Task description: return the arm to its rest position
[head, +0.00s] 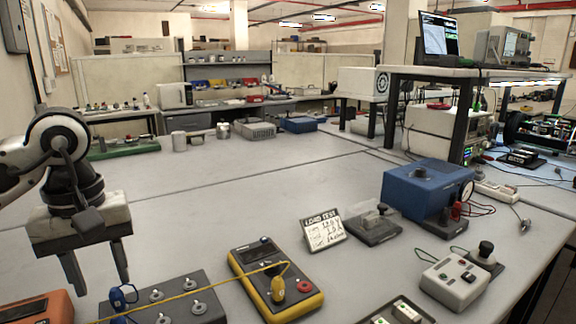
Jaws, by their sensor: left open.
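My left gripper (97,276) comes in from the left, with its fingers pointing down over the near left part of the bench (215,215). Its two fingers are apart, with nothing visible between them. The wrist and forearm above it are white and dark grey. My right arm and gripper do not show.
Near the left gripper are a grey box with knobs (184,302), an orange device (38,308) and a yellow multimeter (271,279). A "LOAD TEST" card (324,230), a blue box (422,190) and a white switch box (453,283) stand to the right. The middle bench is clear.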

